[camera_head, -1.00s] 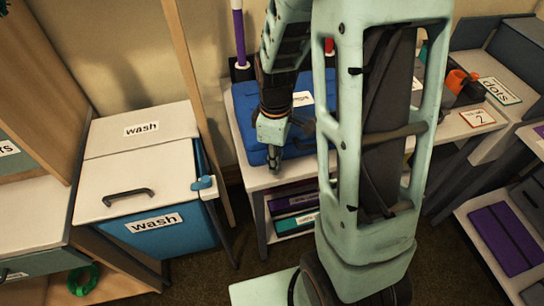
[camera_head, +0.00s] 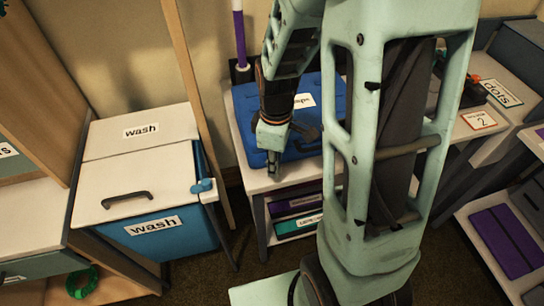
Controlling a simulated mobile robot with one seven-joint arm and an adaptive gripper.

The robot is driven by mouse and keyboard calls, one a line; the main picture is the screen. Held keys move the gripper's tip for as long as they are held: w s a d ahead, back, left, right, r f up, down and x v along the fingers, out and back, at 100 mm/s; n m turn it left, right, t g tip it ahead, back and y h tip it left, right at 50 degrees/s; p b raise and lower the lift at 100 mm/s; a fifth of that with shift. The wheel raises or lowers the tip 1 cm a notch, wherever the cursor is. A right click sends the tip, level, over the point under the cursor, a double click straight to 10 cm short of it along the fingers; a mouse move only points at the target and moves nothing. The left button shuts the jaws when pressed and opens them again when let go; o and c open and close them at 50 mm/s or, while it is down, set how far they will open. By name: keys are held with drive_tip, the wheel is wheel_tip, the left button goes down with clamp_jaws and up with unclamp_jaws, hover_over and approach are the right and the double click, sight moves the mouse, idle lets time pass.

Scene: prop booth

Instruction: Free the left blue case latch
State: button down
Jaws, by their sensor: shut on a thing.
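The blue case (camera_head: 247,109) lies closed on the white table, with a white label (camera_head: 303,101) on its lid, partly hidden by my arm. A dark handle-like part (camera_head: 308,139) shows at its front, right of my gripper. My gripper (camera_head: 273,169) points down at the front edge of the case, left of that part. It is shut on the left latch, which is too small and too covered by the fingers to make out. The right end of the case is hidden behind my arm.
A blue and white bin labelled "wash" (camera_head: 140,185) stands at left, apart from the table (camera_head: 262,184). Purple and green cases (camera_head: 298,212) lie on the shelf below. A purple pole (camera_head: 239,40) stands behind. A card marked 2 (camera_head: 479,121) is at right.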

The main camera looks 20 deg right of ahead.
drive_tip(key=shift+s+r, duration=0.45)
drive_tip(key=shift+r, duration=0.05)
drive_tip(key=shift+s+p, duration=0.3)
drive_tip(key=shift+s, duration=0.15)
drive_tip(key=shift+d+r, duration=0.1)
wheel_tip(320, 180, up, 6)
drive_tip(key=p, duration=0.4)
drive_tip(key=shift+p, duration=0.4)
